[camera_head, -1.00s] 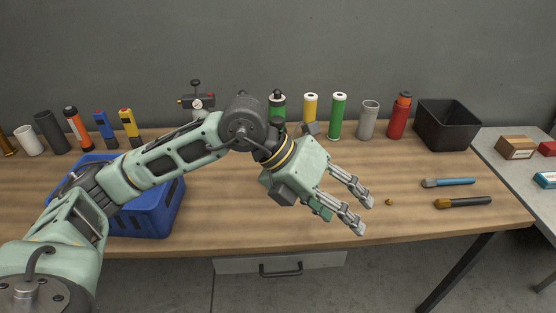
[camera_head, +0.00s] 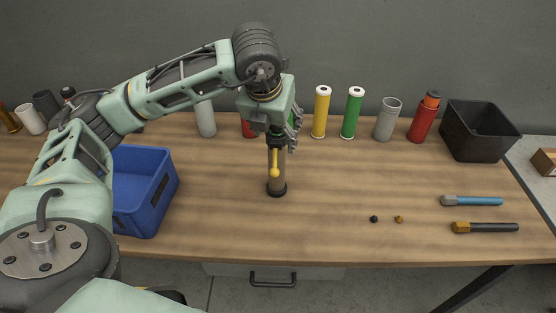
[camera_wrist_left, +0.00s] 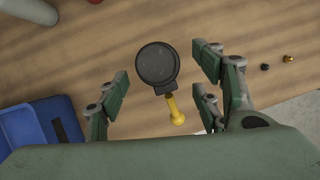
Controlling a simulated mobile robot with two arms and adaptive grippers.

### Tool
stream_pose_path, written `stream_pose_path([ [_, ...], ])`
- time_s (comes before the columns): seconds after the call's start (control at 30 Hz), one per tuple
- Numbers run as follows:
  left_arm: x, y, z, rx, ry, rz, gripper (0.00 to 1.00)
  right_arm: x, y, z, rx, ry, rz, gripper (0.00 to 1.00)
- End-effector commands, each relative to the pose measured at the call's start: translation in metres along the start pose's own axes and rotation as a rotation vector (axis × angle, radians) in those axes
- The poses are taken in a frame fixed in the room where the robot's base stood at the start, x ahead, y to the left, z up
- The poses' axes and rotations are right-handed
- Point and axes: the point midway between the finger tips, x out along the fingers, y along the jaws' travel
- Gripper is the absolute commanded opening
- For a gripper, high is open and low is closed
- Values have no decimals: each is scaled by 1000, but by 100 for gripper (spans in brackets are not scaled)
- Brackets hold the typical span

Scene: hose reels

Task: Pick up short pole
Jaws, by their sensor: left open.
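An upright brownish cylinder (camera_head: 277,172) with a black base and a yellow lever stands on the wooden table; I cannot tell whether it is the short pole. My left gripper (camera_head: 280,132) points down over its top, and its fingers are open. In the left wrist view its round black top (camera_wrist_left: 156,64) lies between the spread fingers of the left gripper (camera_wrist_left: 162,68), with a gap on each side. The gripper hides part of its upper end. My right gripper is not in view.
A blue bin (camera_head: 145,205) stands to the left. Yellow (camera_head: 320,115), green (camera_head: 352,115), grey (camera_head: 387,122) and red (camera_head: 421,122) cylinders line the back, beside a black bin (camera_head: 478,135). A blue-handled tool (camera_head: 475,201) and a dark-handled tool (camera_head: 488,227) lie at right. The table's middle right is mostly clear.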

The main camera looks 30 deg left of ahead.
Motion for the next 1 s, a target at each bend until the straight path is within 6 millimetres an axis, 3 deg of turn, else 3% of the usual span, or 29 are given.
stream_pose_path([
  [0.1,12,4,-1,0,5,3,60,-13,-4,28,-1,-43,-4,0],
  [0.2,28,7,-2,1,6,3,60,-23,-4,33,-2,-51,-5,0],
  [0.33,45,6,-2,1,3,-1,60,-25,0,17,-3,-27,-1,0],
  [0.5,52,5,-3,2,1,-2,60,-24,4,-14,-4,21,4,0],
  [0.63,52,5,-3,2,1,-2,60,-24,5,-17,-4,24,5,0],
  [1.0,51,5,-3,2,1,-2,28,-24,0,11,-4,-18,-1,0],
])
